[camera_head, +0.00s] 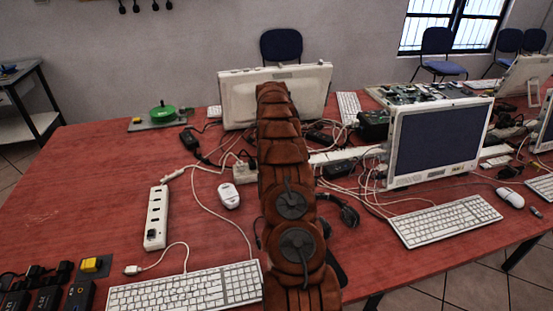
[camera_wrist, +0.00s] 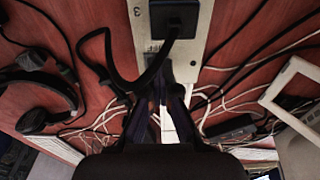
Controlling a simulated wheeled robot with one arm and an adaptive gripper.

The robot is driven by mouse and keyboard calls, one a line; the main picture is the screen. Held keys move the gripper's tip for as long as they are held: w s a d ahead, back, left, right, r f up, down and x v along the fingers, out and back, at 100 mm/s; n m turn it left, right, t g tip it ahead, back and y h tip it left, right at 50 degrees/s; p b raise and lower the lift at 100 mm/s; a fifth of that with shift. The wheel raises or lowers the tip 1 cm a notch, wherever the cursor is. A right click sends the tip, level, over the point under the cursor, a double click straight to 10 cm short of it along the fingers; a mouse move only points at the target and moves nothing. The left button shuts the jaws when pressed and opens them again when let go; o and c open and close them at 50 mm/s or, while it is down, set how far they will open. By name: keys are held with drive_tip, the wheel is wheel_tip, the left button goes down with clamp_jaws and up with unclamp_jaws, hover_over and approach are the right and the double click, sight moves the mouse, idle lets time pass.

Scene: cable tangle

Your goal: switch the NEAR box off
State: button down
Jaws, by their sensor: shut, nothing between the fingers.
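My gripper (camera_wrist: 163,92) shows in the wrist view with its dark fingers together and empty, over a pale power strip (camera_wrist: 146,32). A black plug (camera_wrist: 175,18) sits in that strip, and its thick black cable (camera_wrist: 128,82) loops close to the fingers. I cannot tell whether the fingers touch strip or cable. In the head view my arm hides the gripper and part of the long pale strip (camera_head: 338,154). A white power strip (camera_head: 156,217) with a dark switch or plug at its near end lies nearer, left of my arm. No label shows which is the NEAR box.
Loose cables tangle around the strip. A monitor (camera_head: 433,143), keyboards (camera_head: 188,290) and a white mouse (camera_head: 229,195) stand near my arm. A yellow block (camera_head: 91,265) and a green round object (camera_head: 162,113) are on the left. The red tabletop (camera_head: 90,190) is clear at left.

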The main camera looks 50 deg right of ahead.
drive_tip(key=shift+s+d+f, duration=0.25)
drive_tip(key=shift+s+f, duration=0.1)
drive_tip(key=shift+s, duration=0.2)
drive_tip(key=shift+s+d+f, duration=0.2)
drive_tip(key=shift+s+f, duration=0.1)
drive_tip(key=shift+s, duration=0.2)
drive_tip(key=shift+w+d+r, duration=0.1)
drive_tip(key=shift+d+r, duration=0.1)
drive_tip(key=shift+r, duration=0.35)
drive_tip(key=r, duration=0.2)
drive_tip(key=w+a+r, duration=0.1)
drive_tip(key=r, duration=0.1)
drive_tip(key=r+b, duration=0.1)
drive_tip(key=r, duration=0.2)
drive_tip(key=shift+w+a, duration=0.25)
drive_tip(key=shift+a, duration=0.1)
drive_tip(key=shift+d+r, duration=0.15)
drive_tip(key=shift+d, duration=0.1)
wheel_tip(320, 180, up, 7)
drive_tip(key=p, duration=0.3)
drive_tip(key=shift+w+a, duration=0.15)
drive_tip(key=shift+a, duration=0.25)
